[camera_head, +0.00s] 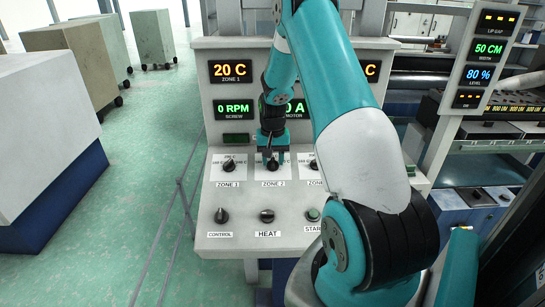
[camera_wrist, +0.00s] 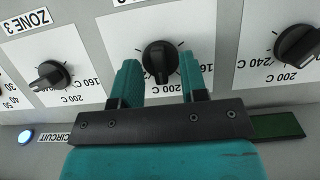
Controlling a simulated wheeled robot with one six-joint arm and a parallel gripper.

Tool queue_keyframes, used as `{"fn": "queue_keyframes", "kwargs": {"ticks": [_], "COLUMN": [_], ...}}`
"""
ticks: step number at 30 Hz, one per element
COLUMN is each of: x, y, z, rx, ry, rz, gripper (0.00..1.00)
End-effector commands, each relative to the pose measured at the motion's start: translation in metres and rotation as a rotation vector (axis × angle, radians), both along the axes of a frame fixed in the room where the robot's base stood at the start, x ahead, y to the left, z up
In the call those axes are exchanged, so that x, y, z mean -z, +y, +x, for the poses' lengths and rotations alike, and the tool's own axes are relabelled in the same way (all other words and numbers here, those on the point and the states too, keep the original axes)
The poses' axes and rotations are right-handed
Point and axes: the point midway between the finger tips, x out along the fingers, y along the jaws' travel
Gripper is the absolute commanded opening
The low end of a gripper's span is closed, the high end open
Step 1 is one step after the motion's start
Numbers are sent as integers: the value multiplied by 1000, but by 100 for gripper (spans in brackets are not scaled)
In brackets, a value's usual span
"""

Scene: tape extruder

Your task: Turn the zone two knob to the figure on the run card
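The zone two knob (camera_wrist: 160,52) is a round black dial knob on a white plate. In the head view, it (camera_head: 272,166) sits in the middle of the upper knob row, above the ZONE 2 label (camera_head: 275,183). My gripper (camera_wrist: 159,66) is open, with one teal finger on each side of this knob; gaps show on both sides. In the head view my gripper (camera_head: 270,152) hangs just above the knob and partly covers its scale. The wrist view is upside down; the knob's bar stands upright there, its lower end toward the partly hidden 200 C mark. I make out no run card.
The zone 1 knob (camera_head: 228,166) is to the left, and the zone 3 knob (camera_wrist: 50,76) is on the other side. CONTROL (camera_head: 221,216) and HEAT (camera_head: 267,216) knobs and a START button (camera_head: 313,214) lie below. The zone 1 display (camera_head: 231,70) reads 20 C.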

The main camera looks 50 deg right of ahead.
Motion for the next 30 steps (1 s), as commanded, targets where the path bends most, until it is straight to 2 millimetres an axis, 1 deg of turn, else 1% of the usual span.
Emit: {"fn": "queue_keyframes", "kwargs": {"ticks": [3,10,11,12,14,15,30], "x": [4,4,4,4,4,4,4], "y": [0,-1,-1,-1,-1,-1,-1], "z": [0,0,0,0,0,0,-1], "rx": [0,1,1,1,1,1,8], "ry": [-1,-1,-1,-1,-1,-1,-2], "rz": [-1,-2,-1,-1,-1,-1,1], "gripper": [40,40,33,24,10,1,0]}}
